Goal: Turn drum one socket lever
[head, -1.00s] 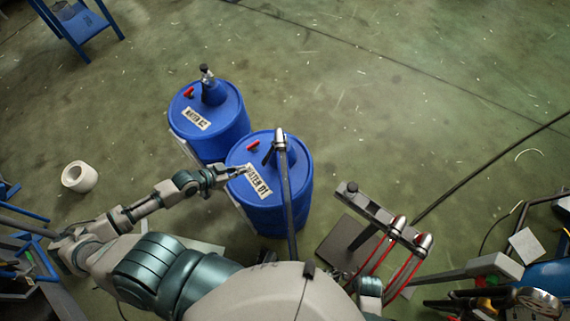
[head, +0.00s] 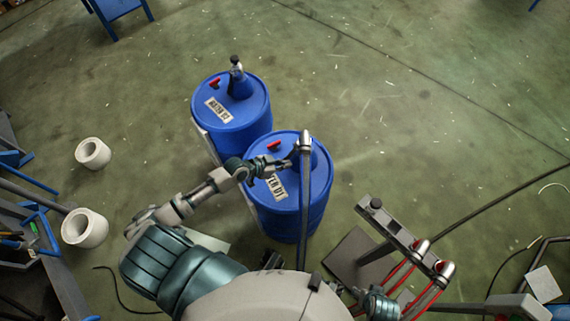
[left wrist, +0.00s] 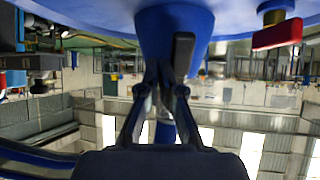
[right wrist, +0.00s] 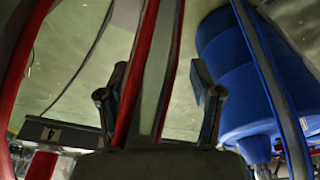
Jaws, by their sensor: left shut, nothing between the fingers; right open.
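Drum one (head: 318,185) is the nearer blue drum, with a white label (head: 276,186) on its lid. Its socket, a blue cone in the left wrist view (left wrist: 160,22), carries a silver coupling (head: 305,138) with a hose. The dark socket lever (left wrist: 184,52) hangs beside the cone. My left gripper (head: 282,164) is over the lid beside the socket. In the left wrist view, its shut, empty fingertips (left wrist: 165,74) are close to the lever; I cannot tell whether they touch it. My right gripper (right wrist: 160,80) is open, with red tubing in line with its gap.
A second blue drum (head: 252,115) stands behind drum one. A red plug (head: 273,145) sits on the lid. A stand with red hoses (head: 388,222) is at right. White rolls (head: 93,153) lie at left. The floor behind the drums is clear.

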